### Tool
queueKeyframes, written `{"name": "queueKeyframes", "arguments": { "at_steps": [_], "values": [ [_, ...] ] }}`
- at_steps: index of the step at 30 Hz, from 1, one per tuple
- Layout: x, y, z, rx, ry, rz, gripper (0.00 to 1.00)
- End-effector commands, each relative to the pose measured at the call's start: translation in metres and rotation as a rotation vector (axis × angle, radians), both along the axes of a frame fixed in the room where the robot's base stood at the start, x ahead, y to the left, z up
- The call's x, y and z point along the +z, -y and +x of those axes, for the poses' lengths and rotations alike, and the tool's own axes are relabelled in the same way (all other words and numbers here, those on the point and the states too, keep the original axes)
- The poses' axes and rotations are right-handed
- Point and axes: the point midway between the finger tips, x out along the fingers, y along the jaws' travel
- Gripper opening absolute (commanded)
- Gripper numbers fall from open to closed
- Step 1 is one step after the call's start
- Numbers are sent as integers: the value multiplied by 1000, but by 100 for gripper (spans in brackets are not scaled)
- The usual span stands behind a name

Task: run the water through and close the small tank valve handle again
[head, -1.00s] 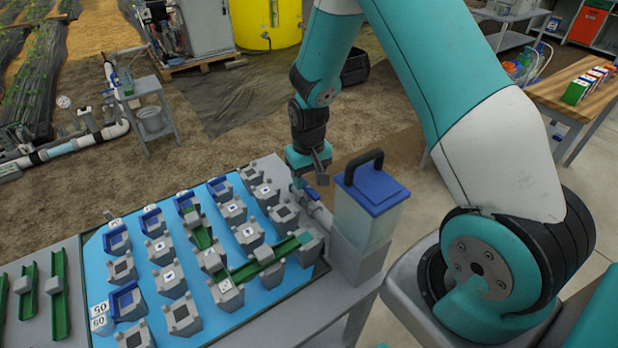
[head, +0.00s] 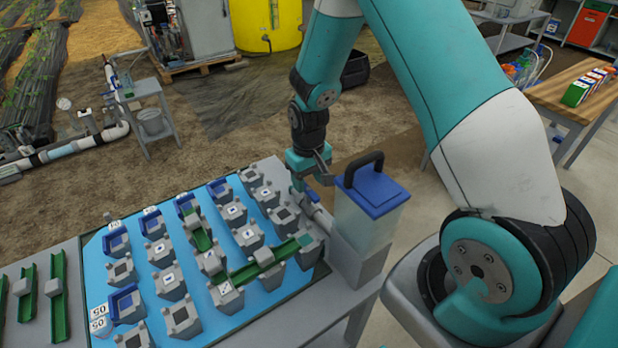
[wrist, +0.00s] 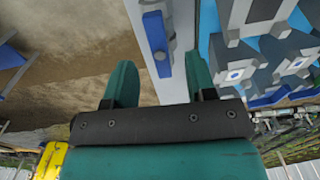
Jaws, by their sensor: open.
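The small tank (head: 366,222) is a clear box with a blue lid and black carry handle, standing at the right end of the table. The blue valve handle (head: 313,196) sits on the grey outlet pipe left of the tank. It also shows in the wrist view (wrist: 156,40), lying lengthwise along the pipe side. My gripper (head: 311,176) is just above and behind the valve handle. In the wrist view my gripper (wrist: 160,80) has its two teal fingers apart, with the handle showing in line with the gap and nothing gripped. I cannot make out any water running.
A blue board (head: 185,228) left of the tank carries several grey and blue blocks and green channels (head: 258,261). More green channels (head: 58,300) lie on a grey surface at left. A wooden table (head: 575,95) stands at back right. Bare ground lies behind the board.

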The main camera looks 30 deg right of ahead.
Motion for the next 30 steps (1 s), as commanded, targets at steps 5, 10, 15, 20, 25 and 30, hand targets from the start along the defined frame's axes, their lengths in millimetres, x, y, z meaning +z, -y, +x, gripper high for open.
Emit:
{"name": "queueKeyframes", "arguments": {
  "at_steps": [5, 10, 15, 20, 25, 30],
  "values": [
    [-9, 0, 0, 1, -1, 0, 51],
    [-23, 0, 0, 1, 0, 0, 51],
    [-38, 0, 0, 1, 0, 0, 51],
    [-46, 0, 0, 1, 0, 0, 51],
    [-45, 0, 0, 1, 0, 0, 51],
    [-45, 0, 0, 1, 0, 0, 24]
  ]
}}
